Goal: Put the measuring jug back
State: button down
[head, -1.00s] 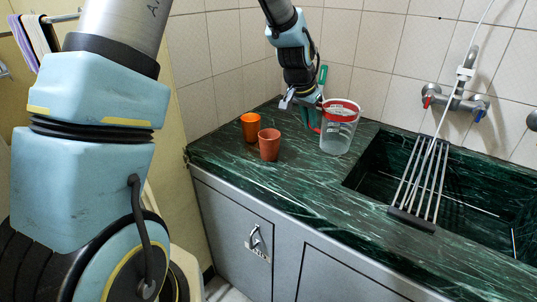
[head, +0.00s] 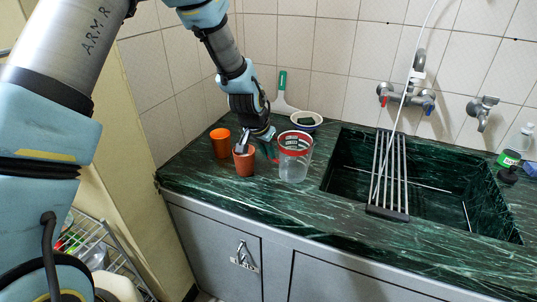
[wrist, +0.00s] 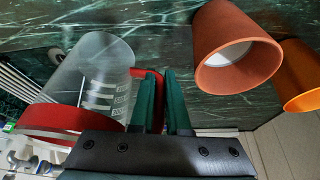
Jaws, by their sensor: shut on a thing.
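The measuring jug (head: 294,168) is clear with a red rim and a red handle. It is upright over the counter, left of the sink; I cannot tell whether its base touches the counter. My gripper (head: 268,150) is at the handle on the jug's left side. In the wrist view my gripper's green fingers (wrist: 160,100) are shut on the red handle, and the clear jug (wrist: 98,65) is to their left. The grip is partly hidden by the fingers.
A terracotta cup (head: 244,162) stands close left of my gripper, with an orange cup (head: 220,144) beyond it. A bowl (head: 307,119) and a green-handled tool (head: 282,90) are behind the jug. The sink (head: 430,190) with a rack (head: 388,180) is to the right.

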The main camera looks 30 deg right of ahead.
jog(key=shift+f, duration=0.6)
jog(key=shift+f, duration=0.2)
jog(key=c, duration=0.9)
grip_release()
jog(key=shift+r, duration=0.1)
